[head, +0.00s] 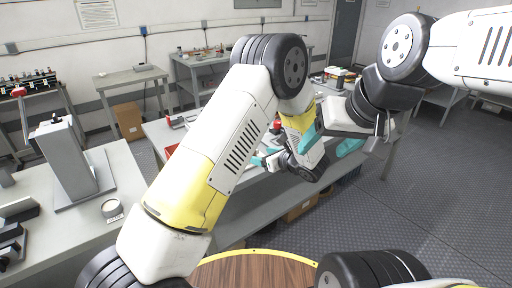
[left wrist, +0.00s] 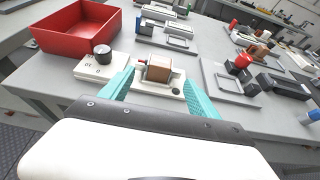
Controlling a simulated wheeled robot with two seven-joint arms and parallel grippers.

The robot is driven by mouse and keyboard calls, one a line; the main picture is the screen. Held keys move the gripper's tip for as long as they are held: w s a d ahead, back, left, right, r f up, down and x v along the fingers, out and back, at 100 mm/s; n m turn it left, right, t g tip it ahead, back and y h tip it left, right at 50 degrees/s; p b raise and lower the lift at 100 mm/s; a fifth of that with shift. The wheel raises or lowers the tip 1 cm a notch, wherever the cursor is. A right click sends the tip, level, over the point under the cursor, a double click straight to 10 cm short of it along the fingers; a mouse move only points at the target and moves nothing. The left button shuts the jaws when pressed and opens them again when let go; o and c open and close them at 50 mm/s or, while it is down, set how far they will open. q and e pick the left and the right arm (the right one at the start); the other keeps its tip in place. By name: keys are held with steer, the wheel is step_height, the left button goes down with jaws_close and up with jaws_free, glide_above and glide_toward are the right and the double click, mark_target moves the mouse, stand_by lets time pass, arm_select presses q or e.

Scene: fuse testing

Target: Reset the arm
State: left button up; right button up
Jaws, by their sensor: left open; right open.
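My left arm reaches up from the bottom left in the head view and bends down over the middle table. My left gripper (head: 266,159) is partly hidden there by its own arm. In the left wrist view its two teal fingers (left wrist: 158,92) stand wide apart with nothing held between them. Beyond the fingertips is a brown block on a white base (left wrist: 160,68), with red and black parts; it appears apart from the fingers. My right arm comes in from the upper right. My right gripper (head: 331,145) is open, its teal fingers spread near the table's right part, close to my left wrist.
In the left wrist view, a red tray (left wrist: 75,30) and a white device with a black knob (left wrist: 103,62) lie to the left. Grey frames with small parts (left wrist: 232,84) lie to the right. A grey stand (head: 72,165) and a round container (head: 112,209) are on the left table.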

arm_select(q)
steer(key=s+a+r+n+g+h, duration=0.2)
steer(key=s+a+r+n+g, duration=0.6)
steer(key=s+a+r+n, duration=0.8)
steer(key=s+r+n+t+h, duration=0.1)
steer(key=s+r+n+h, duration=0.3)
steer(key=s+n, duration=0.2)
steer(key=s+a+r+n+t+h, duration=0.1)
steer(key=s+r+n+h, duration=0.3)
steer(key=s, duration=0.5)
steer(key=shift+s+a+r+n+t, duration=0.25)
steer(key=shift+n+t, duration=0.35)
steer(key=shift+n, duration=0.5)
